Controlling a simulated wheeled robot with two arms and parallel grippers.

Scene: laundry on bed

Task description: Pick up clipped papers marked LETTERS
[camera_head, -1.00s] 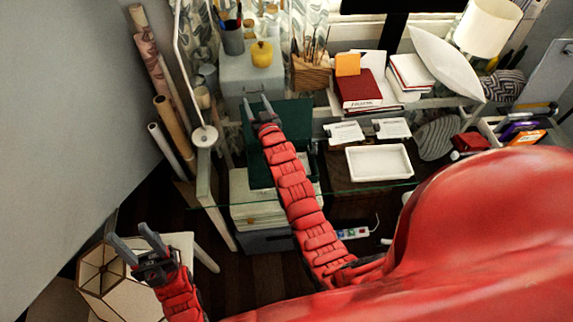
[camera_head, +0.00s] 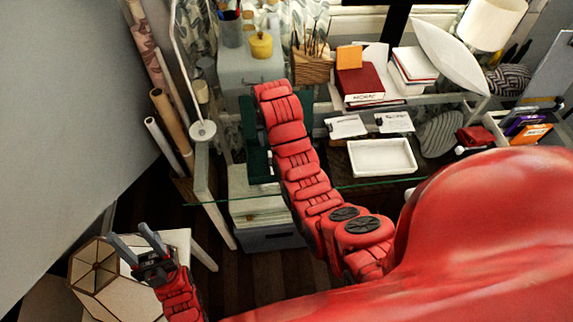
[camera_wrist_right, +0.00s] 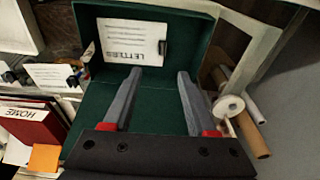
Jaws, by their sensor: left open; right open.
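The clipped sheet marked LETTERS (camera_wrist_right: 132,42) lies on a dark green tray-like surface (camera_wrist_right: 95,105) in the right wrist view. A black clip (camera_wrist_right: 162,46) sits at its right edge. My right gripper (camera_wrist_right: 157,75) is open and empty, with its fingertips just below the sheet in the picture; I cannot tell if they touch it. In the head view my right arm hides this gripper and the sheet; part of the green surface (camera_head: 258,166) shows beside the arm. My left gripper (camera_head: 136,240) is open and empty at the lower left, away from the desk.
Two other clipped white sheets (camera_head: 346,126) (camera_head: 394,122) lie right of my right arm, above a white tray (camera_head: 381,157). A red book (camera_head: 360,83), a brush holder (camera_head: 312,68) and a yellow pot (camera_head: 261,46) stand behind. Paper rolls (camera_head: 170,125) lean at left.

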